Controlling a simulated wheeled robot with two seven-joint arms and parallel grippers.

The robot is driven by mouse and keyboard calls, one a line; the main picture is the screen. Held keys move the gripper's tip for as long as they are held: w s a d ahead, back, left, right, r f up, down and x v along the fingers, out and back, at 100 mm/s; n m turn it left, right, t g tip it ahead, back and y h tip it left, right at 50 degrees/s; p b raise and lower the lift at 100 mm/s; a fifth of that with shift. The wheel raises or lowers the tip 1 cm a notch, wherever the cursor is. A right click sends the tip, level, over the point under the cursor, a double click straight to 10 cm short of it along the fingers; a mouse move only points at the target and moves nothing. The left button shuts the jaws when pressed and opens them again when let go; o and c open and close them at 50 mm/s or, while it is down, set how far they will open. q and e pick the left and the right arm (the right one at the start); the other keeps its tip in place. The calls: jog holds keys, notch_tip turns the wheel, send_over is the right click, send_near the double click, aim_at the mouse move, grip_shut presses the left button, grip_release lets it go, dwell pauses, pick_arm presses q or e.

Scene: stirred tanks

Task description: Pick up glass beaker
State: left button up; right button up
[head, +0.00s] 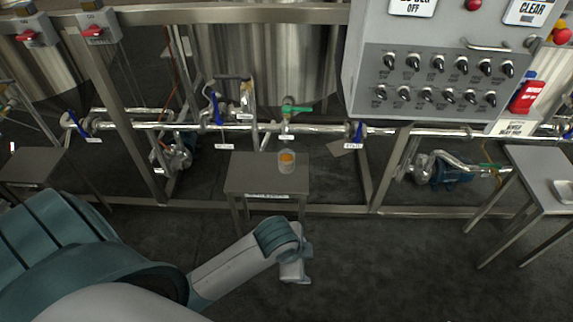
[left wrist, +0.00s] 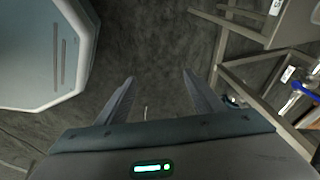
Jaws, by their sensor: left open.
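The glass beaker (head: 287,163) stands upright on the right end of a small grey metal table (head: 248,182) in the head view. It is clear, with something orange in or on it. My left gripper (head: 296,270) is in front of the table, nearer to me and apart from the beaker. In the left wrist view my left gripper (left wrist: 158,90) has its two fingers spread, with only dark floor between them. The beaker does not show in the left wrist view. My right gripper is in neither view.
A control panel (head: 440,85) with several knobs hangs at the upper right. Pipes with a green-handled valve (head: 290,109) run behind the table. Other side tables (head: 35,165) stand at the left and right (head: 540,175). The floor (head: 400,265) in front is clear.

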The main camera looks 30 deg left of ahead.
aim_at(287, 172)
pick_arm(q)
jog(key=w+a+r+m, duration=0.2)
jog(key=w+m, duration=0.3)
jog(key=w, duration=0.4)
jog(key=w+a+r+m+y, duration=0.2)
jog(key=w+a+r+m, duration=0.2)
jog(key=w+a+r, duration=0.2)
jog(key=w+a+r+m+g+y, duration=0.1)
jog(key=w+a+r+m+y, duration=0.2)
jog(key=w+a+r, duration=0.3)
jog(key=w+a+m, duration=0.1)
jog(key=w+a, duration=0.2)
jog(key=a, duration=0.2)
jog(key=shift+w+a+m, duration=0.35)
jog(key=shift+m, duration=0.05)
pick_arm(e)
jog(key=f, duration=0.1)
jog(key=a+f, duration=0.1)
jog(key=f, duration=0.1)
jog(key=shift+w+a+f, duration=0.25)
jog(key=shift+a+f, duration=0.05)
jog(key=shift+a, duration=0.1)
pick_arm(q)
jog(key=shift+f, duration=0.1)
